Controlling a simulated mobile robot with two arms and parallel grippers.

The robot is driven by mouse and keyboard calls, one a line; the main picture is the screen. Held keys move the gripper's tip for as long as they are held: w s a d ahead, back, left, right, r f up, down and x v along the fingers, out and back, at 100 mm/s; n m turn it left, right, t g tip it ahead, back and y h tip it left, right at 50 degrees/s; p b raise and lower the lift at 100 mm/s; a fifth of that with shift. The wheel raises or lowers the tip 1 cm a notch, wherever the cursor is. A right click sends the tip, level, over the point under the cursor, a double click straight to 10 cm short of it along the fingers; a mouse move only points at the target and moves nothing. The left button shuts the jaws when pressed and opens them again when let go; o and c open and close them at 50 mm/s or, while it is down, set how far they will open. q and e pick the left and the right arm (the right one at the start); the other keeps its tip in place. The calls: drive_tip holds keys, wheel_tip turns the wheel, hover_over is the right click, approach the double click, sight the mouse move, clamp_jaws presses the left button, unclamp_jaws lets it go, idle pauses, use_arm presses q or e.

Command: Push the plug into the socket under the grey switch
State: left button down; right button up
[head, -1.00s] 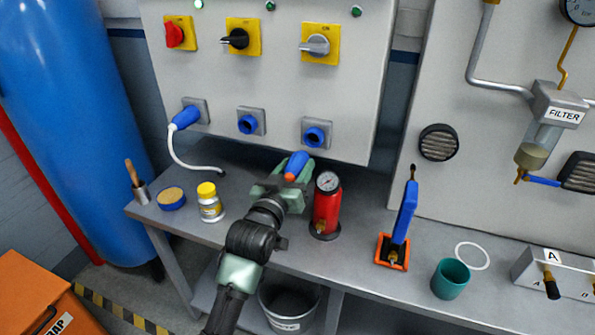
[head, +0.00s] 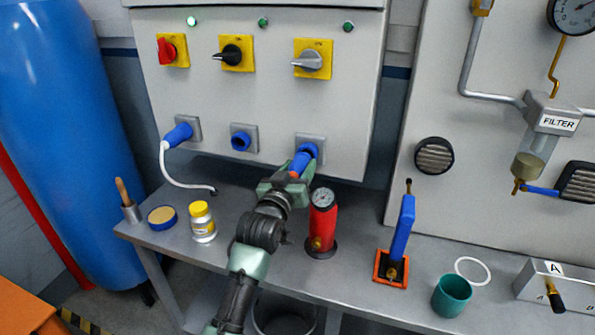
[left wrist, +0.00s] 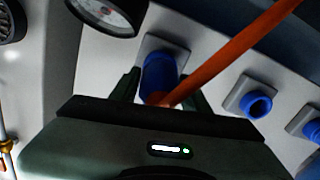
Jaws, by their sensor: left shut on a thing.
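The grey switch (head: 309,61) is the rightmost of the switches on yellow plates on the panel. The socket (head: 314,140) under it is mostly hidden behind the blue plug (head: 301,161), which has an orange rear end. My left gripper (head: 286,184) is shut on the plug, below and in front of that socket. In the left wrist view the blue plug (left wrist: 157,76) lies between the fingers and overlaps the grey socket plate (left wrist: 153,42). An orange cable (left wrist: 225,58) runs from it to the upper right. I cannot tell how deep the plug sits. My right gripper is not in view.
The middle socket (head: 241,140) is empty; the left one holds a blue plug with a white cable (head: 178,136). A red cylinder with a gauge (head: 322,225) stands close to the right of my left gripper. A yellow-capped jar (head: 202,222) stands left on the bench (head: 340,273).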

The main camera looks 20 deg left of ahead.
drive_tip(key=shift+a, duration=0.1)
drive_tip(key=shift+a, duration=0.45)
use_arm(q)
drive_tip(key=shift+r, duration=0.1)
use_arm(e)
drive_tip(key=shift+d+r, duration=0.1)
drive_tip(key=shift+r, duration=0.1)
use_arm(q)
drive_tip(key=shift+p, duration=0.3)
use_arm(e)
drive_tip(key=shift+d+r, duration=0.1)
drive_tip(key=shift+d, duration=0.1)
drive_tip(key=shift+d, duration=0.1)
use_arm(q)
drive_tip(key=shift+w, duration=0.2)
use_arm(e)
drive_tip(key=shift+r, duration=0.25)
use_arm(q)
drive_tip(key=shift+w+p, duration=0.3)
drive_tip(key=shift+w, duration=0.1)
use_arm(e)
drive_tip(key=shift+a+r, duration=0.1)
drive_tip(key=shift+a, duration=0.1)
use_arm(q)
drive_tip(key=shift+w, duration=0.75)
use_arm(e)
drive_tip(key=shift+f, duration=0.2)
